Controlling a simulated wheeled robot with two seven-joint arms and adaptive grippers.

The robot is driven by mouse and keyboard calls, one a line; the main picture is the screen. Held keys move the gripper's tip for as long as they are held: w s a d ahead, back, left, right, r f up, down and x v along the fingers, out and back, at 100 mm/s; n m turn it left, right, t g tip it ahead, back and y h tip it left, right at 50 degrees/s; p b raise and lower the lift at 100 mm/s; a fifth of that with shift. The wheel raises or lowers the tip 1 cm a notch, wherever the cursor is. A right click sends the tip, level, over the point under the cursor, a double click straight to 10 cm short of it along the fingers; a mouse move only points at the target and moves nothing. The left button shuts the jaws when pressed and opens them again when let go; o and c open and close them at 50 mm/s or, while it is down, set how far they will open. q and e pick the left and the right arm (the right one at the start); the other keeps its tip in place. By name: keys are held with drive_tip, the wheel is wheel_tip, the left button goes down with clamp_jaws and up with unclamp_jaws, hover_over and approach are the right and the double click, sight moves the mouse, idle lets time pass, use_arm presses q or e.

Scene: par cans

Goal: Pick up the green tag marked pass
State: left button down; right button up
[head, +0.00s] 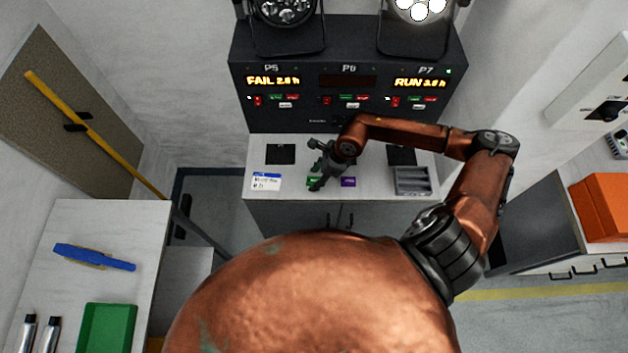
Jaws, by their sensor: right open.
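The green tag (312,181) lies on the pale bench top (384,189) below the test rack, near the front edge. It is small and partly hidden by my right gripper, and I cannot read its marking. My right gripper (319,183) is dark, open, and over the tag; I cannot tell whether it touches the tag. A purple tag (348,182) lies just to the right of it. My left gripper is not in view.
The rack (347,113) stands behind, showing "FAIL" at P5 and "RUN" at P7. A blue-and-white card (266,182) lies at left on the bench, and a grey slotted tray (411,181) at right. Side benches hold a green bin (107,328) and orange box (602,207).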

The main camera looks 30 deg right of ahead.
drive_tip(key=shift+w+a+f, duration=0.15)
drive_tip(key=shift+f, duration=0.2)
drive_tip(key=c, duration=1)
drive_tip(key=shift+c, duration=0.2)
drive_tip(key=shift+r, duration=0.15)
